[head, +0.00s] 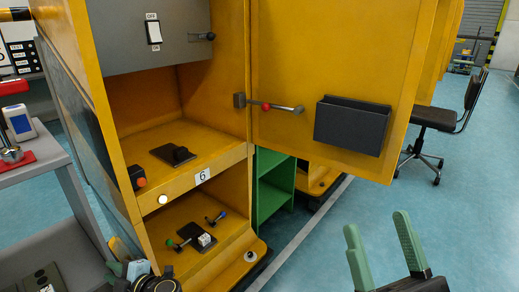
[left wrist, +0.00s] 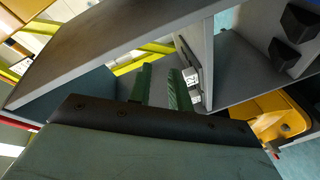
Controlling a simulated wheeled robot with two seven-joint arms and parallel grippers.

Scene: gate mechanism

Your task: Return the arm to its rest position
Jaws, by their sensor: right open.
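My right gripper (head: 382,240) stands at the lower right of the head view, its two green fingers spread apart with nothing between them. It is in front of the open cabinet door, with blue floor behind it. My left gripper (left wrist: 162,75) shows in the left wrist view with two green fingers parallel, a gap between them and nothing held. It is close to grey shelf boards (left wrist: 110,50) and a white label with a number; I cannot tell whether it touches them. In the head view, dark arm parts of mine show at the bottom left.
The yellow cabinet (head: 110,105) has its door (head: 335,60) open, with a dark pocket (head: 352,125) and red-knobbed handle (head: 266,106). Small levers lie in its lower compartment. A grey shelf (head: 35,150) stands left. A chair (head: 440,117) is at right; floor around the right gripper is clear.

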